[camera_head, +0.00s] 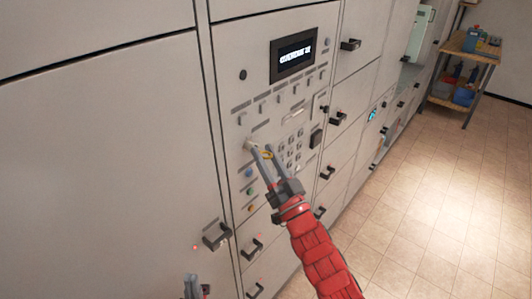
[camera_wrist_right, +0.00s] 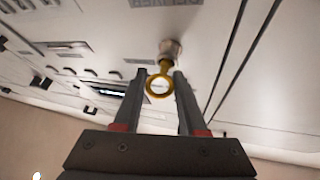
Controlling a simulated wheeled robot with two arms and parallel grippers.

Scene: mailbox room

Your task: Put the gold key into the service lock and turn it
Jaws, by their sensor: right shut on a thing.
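The gold key (camera_wrist_right: 160,85) has a round ring-shaped bow and sits between the fingers of my right gripper (camera_wrist_right: 158,73) in the wrist view. Its short shank meets a round metal lock cylinder (camera_wrist_right: 171,47) on the pale panel. The key lines up with the lock and appears to touch it; how deep it sits I cannot tell. In the head view the key (camera_head: 267,155) is a small gold spot between the right gripper's fingers (camera_head: 261,148), close to the panel. My left gripper (camera_head: 192,287) shows only partly at the bottom edge; its jaws are unclear.
The panel has a lit display (camera_head: 293,54), a keypad (camera_head: 290,150) and coloured buttons (camera_head: 249,190) close to my right gripper. Black drawer handles (camera_head: 217,236) stick out around it. The tiled floor (camera_head: 430,190) at right is clear, with a wooden shelf (camera_head: 468,45) behind.

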